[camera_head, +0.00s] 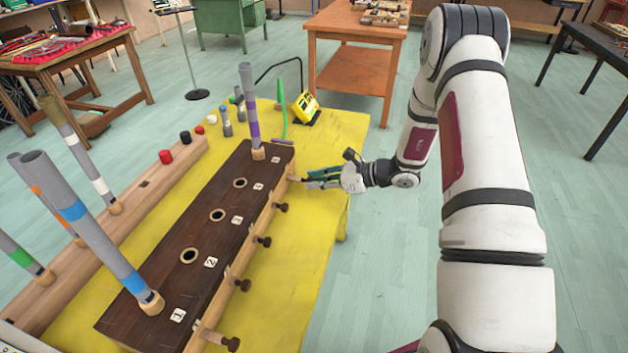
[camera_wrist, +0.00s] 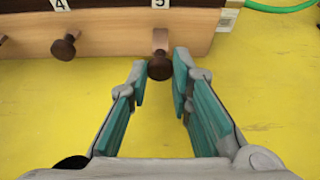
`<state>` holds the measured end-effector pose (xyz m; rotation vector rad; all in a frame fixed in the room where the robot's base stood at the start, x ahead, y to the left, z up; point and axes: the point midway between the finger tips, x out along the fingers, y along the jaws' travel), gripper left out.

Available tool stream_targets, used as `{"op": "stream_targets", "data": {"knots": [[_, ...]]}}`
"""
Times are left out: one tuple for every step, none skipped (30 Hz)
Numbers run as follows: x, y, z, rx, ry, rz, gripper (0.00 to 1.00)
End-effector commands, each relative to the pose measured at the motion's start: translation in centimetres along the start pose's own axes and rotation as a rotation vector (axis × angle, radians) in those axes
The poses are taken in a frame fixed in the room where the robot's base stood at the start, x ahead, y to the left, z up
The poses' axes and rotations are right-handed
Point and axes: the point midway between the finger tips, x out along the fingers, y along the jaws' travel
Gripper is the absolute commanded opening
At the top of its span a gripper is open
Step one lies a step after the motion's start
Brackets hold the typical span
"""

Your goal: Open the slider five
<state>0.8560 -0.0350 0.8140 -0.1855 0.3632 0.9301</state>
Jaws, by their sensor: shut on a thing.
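The wooden box (camera_head: 190,215) has a dark top with numbered labels and a row of dark slider knobs along its right side. In the wrist view the slider five knob (camera_wrist: 160,68), round and dark brown, sits on a light stem below the label 5 (camera_wrist: 160,2). My gripper (camera_wrist: 160,74) has its teal-padded fingers closed on either side of this knob. In the head view my gripper (camera_head: 306,180) reaches the far right side of the box, and its fingers hide the fifth knob. The slider four knob (camera_wrist: 64,47) is left of it.
The yellow tabletop (camera_head: 300,265) right of the box is clear. A green curved object (camera_head: 283,105) and yellow device (camera_head: 306,106) are behind.

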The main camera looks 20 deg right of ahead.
Motion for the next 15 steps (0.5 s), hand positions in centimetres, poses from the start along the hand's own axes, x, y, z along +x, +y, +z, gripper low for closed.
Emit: {"op": "stream_targets", "data": {"knots": [[0.0, -0.01, 0.02, -0.001, 0.0, 0.0, 0.27], [0.0, -0.01, 0.02, -0.001, 0.0, 0.0, 0.34], [0.0, -0.01, 0.02, -0.001, 0.0, 0.0, 0.41], [0.0, -0.01, 0.02, -0.001, 0.0, 0.0, 0.41], [0.0, -0.01, 0.02, -0.001, 0.0, 0.0, 0.41], [0.01, -0.01, 0.02, 0.0, 0.0, 0.0, 0.41], [0.01, -0.01, 0.02, 0.0, 0.0, 0.0, 0.41], [0.01, -0.01, 0.02, 0.0, 0.0, 0.0, 0.41], [0.01, -0.01, 0.02, 0.0, 0.0, 0.0, 0.41], [0.01, -0.01, 0.01, 0.0, 0.0, 0.0, 0.41], [0.0, -0.01, 0.01, 0.0, 0.0, 0.0, 0.41], [-0.06, -0.02, 0.01, 0.0, 0.0, 0.0, 0.41], [-0.16, -0.03, 0.01, 0.0, 0.0, -0.001, 0.41], [-0.32, -0.05, 0.01, 0.0, 0.0, -0.001, 0.41], [-0.62, -0.07, 0.01, 0.0, 0.0, -0.002, 0.41]]}}
